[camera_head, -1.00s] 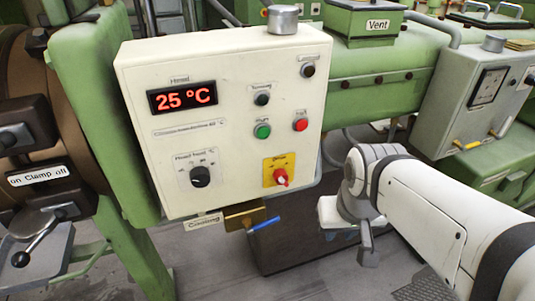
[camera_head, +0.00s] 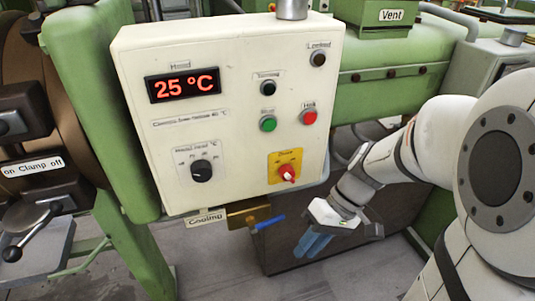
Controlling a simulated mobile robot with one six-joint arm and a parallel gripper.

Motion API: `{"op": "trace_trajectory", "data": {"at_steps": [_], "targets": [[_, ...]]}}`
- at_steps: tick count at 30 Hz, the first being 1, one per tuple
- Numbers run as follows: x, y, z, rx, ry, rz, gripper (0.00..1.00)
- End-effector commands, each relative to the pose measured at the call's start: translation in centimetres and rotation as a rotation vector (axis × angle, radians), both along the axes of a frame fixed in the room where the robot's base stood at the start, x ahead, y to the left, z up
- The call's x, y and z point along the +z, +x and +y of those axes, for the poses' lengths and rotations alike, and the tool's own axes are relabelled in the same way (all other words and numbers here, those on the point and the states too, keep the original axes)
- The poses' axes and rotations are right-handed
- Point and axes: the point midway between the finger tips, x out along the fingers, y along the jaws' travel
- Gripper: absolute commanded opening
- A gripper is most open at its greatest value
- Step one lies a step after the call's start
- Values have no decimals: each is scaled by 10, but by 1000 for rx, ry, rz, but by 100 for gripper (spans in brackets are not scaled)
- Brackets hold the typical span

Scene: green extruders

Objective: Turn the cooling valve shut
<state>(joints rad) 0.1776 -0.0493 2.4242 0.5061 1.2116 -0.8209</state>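The cooling valve is a brass body (camera_head: 247,214) with a blue lever (camera_head: 269,222), under the lower edge of the cream control box. A "Cooling" label (camera_head: 207,217) is to its left. The lever points right and slightly up, away from the body. My gripper (camera_head: 312,245) is to the right of the lever and a little lower in the picture, apart from it. Its light-blue fingers point down and left. They overlap in this view, so the gap between them is unclear. Nothing is seen held in them.
The control box (camera_head: 130,90) hangs just above the valve, with a display reading 25 °C, buttons and a red rotary switch (camera_head: 288,172) on yellow. A green machine post (camera_head: 100,120) stands at left. A clamp lever (camera_head: 38,230) is at far left. Grey floor shows below the valve.

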Motion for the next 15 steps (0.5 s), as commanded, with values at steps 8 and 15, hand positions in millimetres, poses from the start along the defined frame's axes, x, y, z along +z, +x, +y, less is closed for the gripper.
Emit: {"op": "trace_trajectory", "data": {"at_steps": [8, 15], "targets": [[-42, 50, 19, 30, 633, -84, 24], [-65, 98, 5, -79, 957, -371, 24]]}}
